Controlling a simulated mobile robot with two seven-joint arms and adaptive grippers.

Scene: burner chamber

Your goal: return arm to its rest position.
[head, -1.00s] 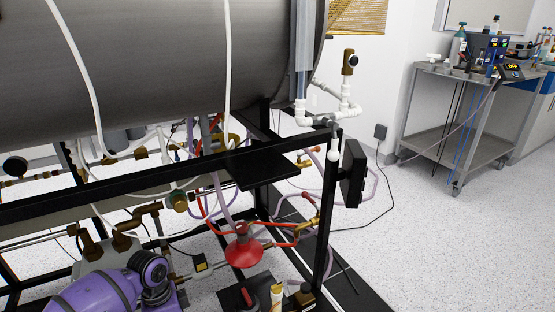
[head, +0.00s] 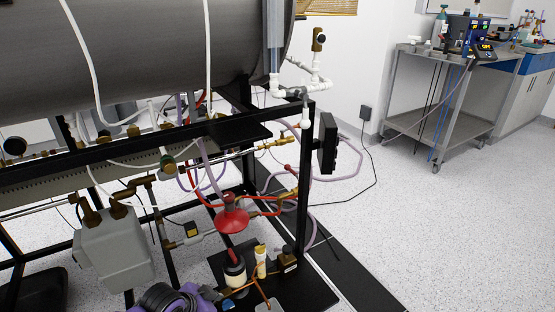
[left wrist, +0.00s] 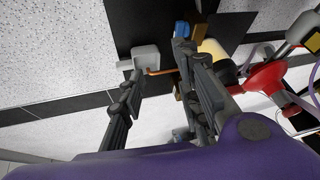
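My left gripper (left wrist: 160,66) shows in the left wrist view with its two dark fingers spread apart. No object sits between the fingers. Beyond the fingertips are a grey-white block (left wrist: 146,56) and an orange pipe (left wrist: 162,72), and I cannot tell how far off they are. My purple left arm also shows in the head view (head: 190,299), cut off by the bottom edge, below the red funnel-shaped part (head: 232,219). The left fingers are not clear in that view. My right arm and gripper are in neither view.
A black frame (head: 305,185) carries a large grey cylinder (head: 150,55), pipes and hoses. A grey box (head: 115,250) hangs at left. A black base plate (head: 315,292) holds small fittings. A metal cart (head: 440,95) stands back right.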

